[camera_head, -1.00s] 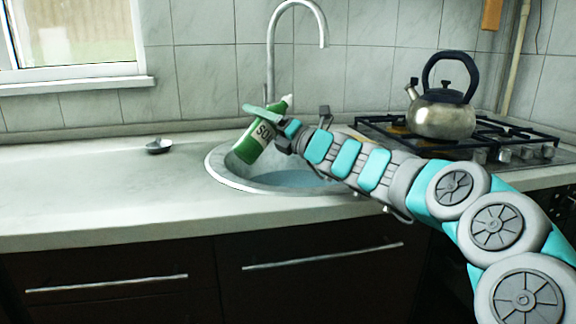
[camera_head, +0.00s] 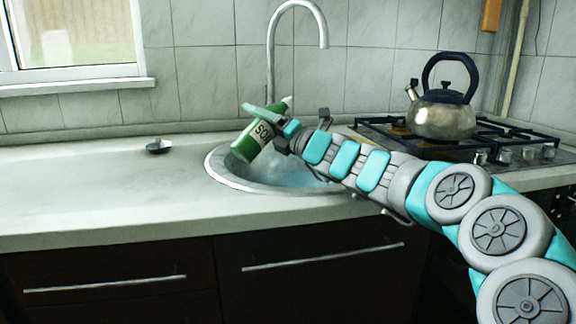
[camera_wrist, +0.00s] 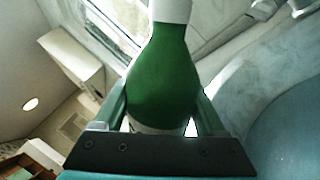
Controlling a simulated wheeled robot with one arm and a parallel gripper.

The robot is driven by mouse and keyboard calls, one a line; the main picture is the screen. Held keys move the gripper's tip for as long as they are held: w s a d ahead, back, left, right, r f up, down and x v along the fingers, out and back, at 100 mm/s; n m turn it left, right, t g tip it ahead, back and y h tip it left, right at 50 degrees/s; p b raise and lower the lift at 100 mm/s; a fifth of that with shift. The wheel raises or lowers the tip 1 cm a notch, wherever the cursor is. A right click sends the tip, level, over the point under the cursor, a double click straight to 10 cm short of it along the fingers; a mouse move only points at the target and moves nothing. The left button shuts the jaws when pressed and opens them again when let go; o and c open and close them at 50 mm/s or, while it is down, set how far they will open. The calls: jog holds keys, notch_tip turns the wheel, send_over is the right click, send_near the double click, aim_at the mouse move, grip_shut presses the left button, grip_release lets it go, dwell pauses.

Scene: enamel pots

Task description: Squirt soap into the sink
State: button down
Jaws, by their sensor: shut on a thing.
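A green soap bottle (camera_head: 250,143) with a white label and a pale tip is tilted over the round sink (camera_head: 226,178), its tip up and to the right. My gripper (camera_head: 268,118) is shut on the bottle and holds it above the left part of the sink. In the wrist view the green bottle (camera_wrist: 163,78) stands between my two fingers (camera_wrist: 160,112), with its white neck toward the top of the picture. The sink basin (camera_wrist: 285,125) shows at the right there. The sink's right part is hidden behind my arm. Bluish liquid shows in the basin.
A curved metal tap (camera_head: 271,70) rises behind the sink. A metal kettle (camera_head: 441,112) stands on the gas hob (camera_head: 515,139) to the right. A small dark dish (camera_head: 159,147) lies on the counter (camera_head: 90,190), which is otherwise clear at the left.

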jog(key=shift+s+a+r+m+t+b, duration=0.15)
jog(key=shift+r+m+b, duration=0.15)
jog(key=shift+m, duration=0.15)
jog(key=shift+s+a+r+m+t+b, duration=0.15)
jog(key=shift+r+m+b, duration=0.15)
jog(key=shift+m, duration=0.15)
dwell(1.8)
jog(key=shift+s+f+m+t+b, duration=0.1)
jog(key=shift+m+t+b, duration=0.4)
jog(key=shift+m+b, duration=0.7)
dwell(1.8)
jog(key=shift+s+a+m+t+h+p, duration=0.2)
jog(key=shift+m+t+h+p, duration=0.15)
jog(key=shift+m+p, duration=0.45)
dwell(1.5)
